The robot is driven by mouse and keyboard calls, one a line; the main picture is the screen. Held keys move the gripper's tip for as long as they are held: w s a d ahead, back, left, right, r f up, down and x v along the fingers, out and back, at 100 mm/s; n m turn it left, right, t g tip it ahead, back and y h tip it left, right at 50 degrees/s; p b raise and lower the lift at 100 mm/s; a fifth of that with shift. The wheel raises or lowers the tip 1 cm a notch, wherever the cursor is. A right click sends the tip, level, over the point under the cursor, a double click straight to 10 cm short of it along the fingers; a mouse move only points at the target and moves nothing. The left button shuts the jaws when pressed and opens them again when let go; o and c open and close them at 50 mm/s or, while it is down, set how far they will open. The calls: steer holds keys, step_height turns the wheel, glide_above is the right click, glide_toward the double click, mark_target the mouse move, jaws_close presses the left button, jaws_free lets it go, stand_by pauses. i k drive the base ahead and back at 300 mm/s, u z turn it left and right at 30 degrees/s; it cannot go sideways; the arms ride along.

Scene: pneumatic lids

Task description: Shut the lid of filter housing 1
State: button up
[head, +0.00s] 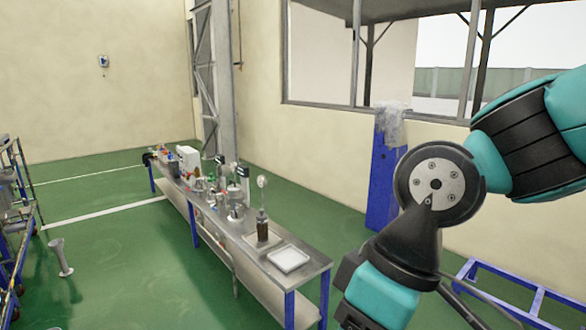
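A long steel workbench (313,268) runs away from me across the middle of the head view. Small metal vessels (236,203) stand among other equipment on it. They may include the filter housings, but they are too small and crowded to tell which is filter housing 1 or how its lid stands. My arm, teal and black, fills the right side and reaches down past the bottom edge. My gripper does not show, so its opening and anything in it are hidden.
A white tray (288,259) and a dark bottle (262,228) are at the bench's near end. A blue cabinet (381,185) stands by the wall, a blue frame (520,297) lower right. A rack (14,215) and grey stand (60,258) are left. Green floor between is clear.

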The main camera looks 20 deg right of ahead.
mark_target(226, 170)
steer(key=z, duration=1)
steer(key=i, duration=5.7)
steer(key=u, duration=2.65)
steer(key=i, duration=0.5)
steer(key=u, duration=0.05)
